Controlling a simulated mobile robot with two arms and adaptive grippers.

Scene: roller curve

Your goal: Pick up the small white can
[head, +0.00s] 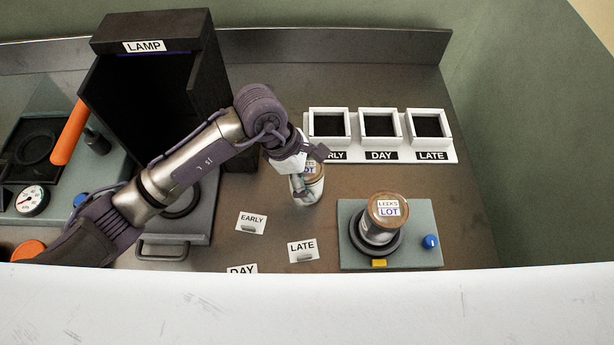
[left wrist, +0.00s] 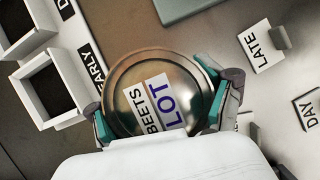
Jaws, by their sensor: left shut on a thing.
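My left gripper (head: 308,170) is shut on a small white can (head: 313,190) in the middle of the counter. In the left wrist view the can's round metal lid (left wrist: 128,88) carries a label reading BEETS LOT, with a teal-padded finger on either side. The can looks upright; I cannot tell whether its base touches the counter. A second can (head: 379,226), labelled LEEKS LOT, stands on a grey-green device with a blue knob (head: 431,241) at the right. My right gripper is not in view.
A white rack (head: 382,156) with three square bins marked EARLY, DAY and LATE stands behind the gripper. Tags EARLY (head: 251,222), LATE (head: 303,250) and DAY (head: 242,269) stand in front. A black LAMP booth (head: 150,95) rises at the left.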

